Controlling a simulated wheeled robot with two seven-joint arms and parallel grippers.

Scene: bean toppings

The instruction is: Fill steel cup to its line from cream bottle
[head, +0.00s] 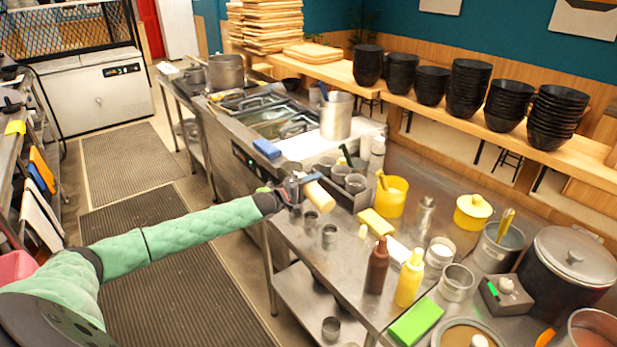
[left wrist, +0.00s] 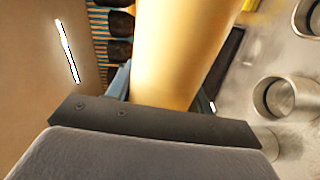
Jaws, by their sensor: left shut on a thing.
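My left gripper (head: 297,189) is shut on the cream bottle (head: 319,197), which it holds tilted above the near left part of the steel counter. The bottle fills the upper middle of the left wrist view (left wrist: 182,50), in front of the dark gripper edge. Two small steel cups, one (head: 310,219) just below the bottle and one (head: 329,234) nearer, stand upright on the counter, apart from the bottle. Steel cups also show at the right of the left wrist view (left wrist: 290,96). I cannot make out a fill line or any pouring stream. My right gripper is not in view.
A dark rack of steel containers (head: 354,183) stands behind the bottle. A yellow sponge (head: 376,224), a yellow pot (head: 392,197), a brown bottle (head: 377,266) and a yellow bottle (head: 409,278) stand to the right. The counter's left edge runs close by the cups.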

